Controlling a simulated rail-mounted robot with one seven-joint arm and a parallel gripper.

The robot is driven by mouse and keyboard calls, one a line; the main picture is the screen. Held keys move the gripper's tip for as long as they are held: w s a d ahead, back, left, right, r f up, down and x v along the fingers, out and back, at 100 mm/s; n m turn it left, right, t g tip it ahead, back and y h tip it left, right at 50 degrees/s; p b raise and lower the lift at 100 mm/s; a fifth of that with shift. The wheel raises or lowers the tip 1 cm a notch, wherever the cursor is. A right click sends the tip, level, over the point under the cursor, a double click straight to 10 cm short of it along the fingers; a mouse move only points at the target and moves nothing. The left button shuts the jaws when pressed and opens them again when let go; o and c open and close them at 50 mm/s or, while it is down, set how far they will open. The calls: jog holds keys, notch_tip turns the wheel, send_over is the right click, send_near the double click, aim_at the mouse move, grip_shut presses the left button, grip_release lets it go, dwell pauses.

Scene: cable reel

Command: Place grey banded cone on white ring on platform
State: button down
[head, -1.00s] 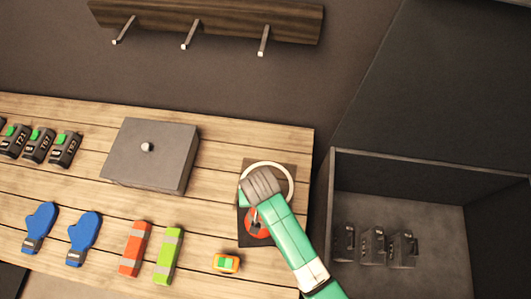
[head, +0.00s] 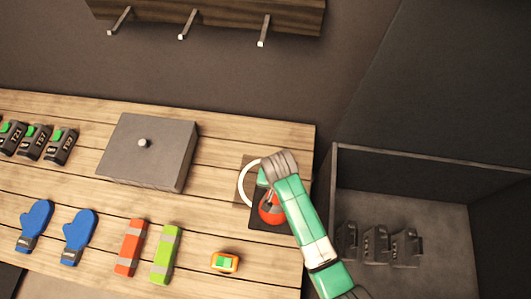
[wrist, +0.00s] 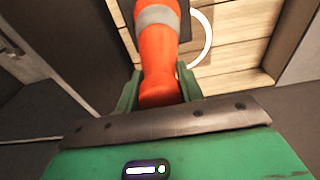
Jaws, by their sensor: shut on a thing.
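The orange cone with a grey band (wrist: 157,45) is between my gripper's green fingers (wrist: 158,88) in the wrist view. My gripper is shut on it, and the cone's far end runs out of the top of that view. In the head view its orange-red part (head: 270,209) shows beside my gripper (head: 264,183), partly hidden by my arm. The white ring (head: 244,178) lies on the dark platform (head: 259,222), partly covered by my gripper. The ring also shows to the right of the cone in the wrist view (wrist: 208,42). I cannot tell whether the cone touches the platform.
A grey box (head: 150,150) with a knob stands on the wooden table. Blue mittens (head: 78,235), a red bar (head: 131,247), a green bar (head: 166,254) and a small orange device (head: 225,262) lie in front. A dark bin (head: 400,163) is at the right.

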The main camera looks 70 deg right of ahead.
jog(key=w+d+b, duration=0.1)
jog(key=w+d, duration=0.6)
jog(key=shift+d+f, duration=0.4)
jog(key=shift+f, duration=0.05)
jog(key=shift+w+d+f+b, duration=0.15)
jog(key=shift+f+b, duration=0.45)
jog(key=shift+f, duration=1.15)
jog(key=shift+f, duration=0.15)
jog(key=c, duration=0.9)
grip_release()
notch_tip(320, 180, up, 12)
jog(key=a+p, duration=0.1)
jog(key=p, duration=0.1)
jog(key=shift+a, duration=0.25)
